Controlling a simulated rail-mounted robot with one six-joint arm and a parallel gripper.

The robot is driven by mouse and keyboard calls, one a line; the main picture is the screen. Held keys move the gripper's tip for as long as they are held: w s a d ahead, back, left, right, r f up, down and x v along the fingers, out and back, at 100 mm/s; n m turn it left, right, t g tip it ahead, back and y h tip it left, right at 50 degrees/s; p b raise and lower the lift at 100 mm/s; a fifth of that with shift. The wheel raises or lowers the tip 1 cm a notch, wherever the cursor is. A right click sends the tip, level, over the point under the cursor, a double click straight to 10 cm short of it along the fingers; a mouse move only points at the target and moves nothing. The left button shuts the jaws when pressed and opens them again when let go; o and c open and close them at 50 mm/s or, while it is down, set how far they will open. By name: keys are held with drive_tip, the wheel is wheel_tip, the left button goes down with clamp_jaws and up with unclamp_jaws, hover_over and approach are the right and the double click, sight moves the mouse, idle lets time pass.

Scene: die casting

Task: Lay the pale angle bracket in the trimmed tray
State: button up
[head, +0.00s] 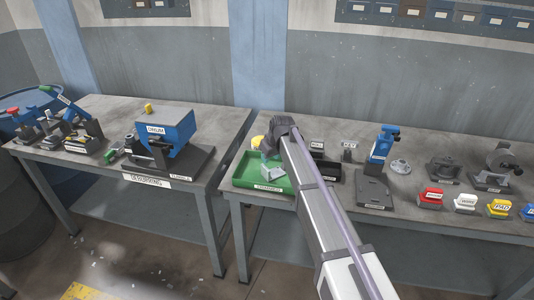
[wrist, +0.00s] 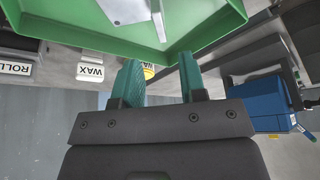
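The pale angle bracket (head: 273,172) lies inside the green tray (head: 244,179), toward its right side, with a label on the front wall. In the wrist view, part of the bracket (wrist: 126,10) shows inside the tray (wrist: 70,38) at the top edge, cut off by the frame. My gripper (wrist: 161,75) is open, with its two teal fingers apart and nothing between them. The fingertips are near the tray's rim and apart from the bracket. In the head view my gripper (head: 268,150) is above the back of the tray, partly hidden by my arm.
A black bin (head: 326,171) stands right of the tray, partly behind my arm. A blue press (head: 381,148) and a dark plate (head: 375,188) are further right. Red (head: 430,197), white and yellow labelled blocks line the front edge. The blue drum machine (head: 166,130) stands on the left table.

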drive_tip(key=v, duration=0.2)
drive_tip(key=shift+s+d+r+p, duration=0.15)
drive_tip(key=shift+r+p, duration=0.1)
drive_tip(key=shift+p, duration=0.15)
drive_tip(key=s+d+m+g+h, duration=0.1)
drive_tip(key=s+d+m, duration=0.1)
drive_tip(key=s+d, duration=0.5)
drive_tip(key=s+d+m+g, duration=0.1)
drive_tip(key=s+d, duration=0.6)
drive_tip(key=s, duration=0.9)
drive_tip(key=s+d+f+m+g+h, duration=0.1)
drive_tip(key=s+d+m, duration=0.3)
drive_tip(key=s+d, duration=0.4)
drive_tip(key=s, duration=0.4)
drive_tip(key=shift+s+g+h, duration=0.2)
drive_tip(key=shift+g+h, duration=0.1)
drive_tip(key=shift+a+f, duration=0.1)
drive_tip(key=shift+f, duration=0.05)
